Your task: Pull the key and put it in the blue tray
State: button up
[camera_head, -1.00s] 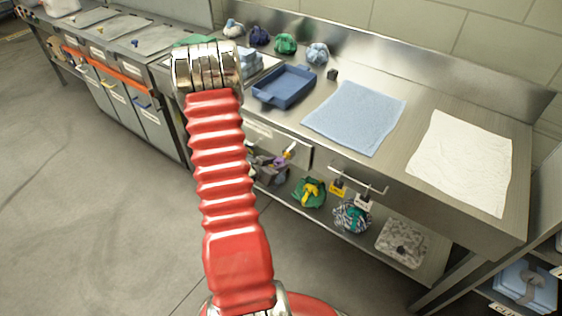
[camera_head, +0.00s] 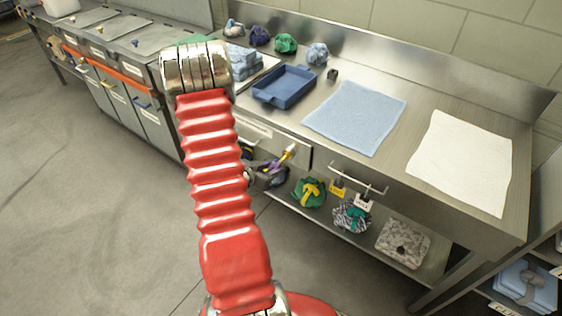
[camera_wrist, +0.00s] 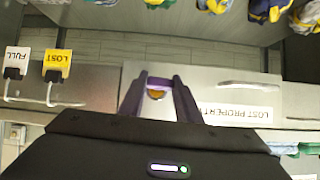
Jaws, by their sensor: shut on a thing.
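The blue tray (camera_head: 287,84) lies empty on the steel counter. My gripper (camera_head: 271,168) is in front of the drawer face below the counter, partly hidden behind my red arm. It is shut on the purple key (camera_head: 274,164). A brass-coloured part (camera_head: 288,153) extends from the purple part toward the drawer face; I cannot tell whether it still touches the lock. In the wrist view, the key (camera_wrist: 158,80) shows as a purple band between my two dark fingers (camera_wrist: 159,92), with a round orange-brown spot below it.
The lost-property drawer (camera_head: 308,156) and a bar handle with tags (camera_head: 362,187) are close by. A blue cloth (camera_head: 355,117) and a white cloth (camera_head: 462,165) lie right of the tray.

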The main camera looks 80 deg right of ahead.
jog(key=shift+a, duration=0.25)
jog(key=shift+w+a, duration=0.25)
jog(key=shift+a, duration=0.1)
jog(key=shift+w+a, duration=0.1)
jog(key=shift+a, duration=0.2)
jog(key=shift+w+a, duration=0.15)
jog(key=shift+a, duration=0.2)
jog(key=shift+w+a, duration=0.1)
jog(key=shift+a, duration=0.15)
jog(key=shift+w+a, duration=0.25)
jog(key=shift+a, duration=0.35)
jog(key=shift+w+a, duration=0.3)
jog(key=shift+a, duration=0.3)
jog(key=shift+w+a, duration=0.25)
jog(key=shift+a, duration=0.35)
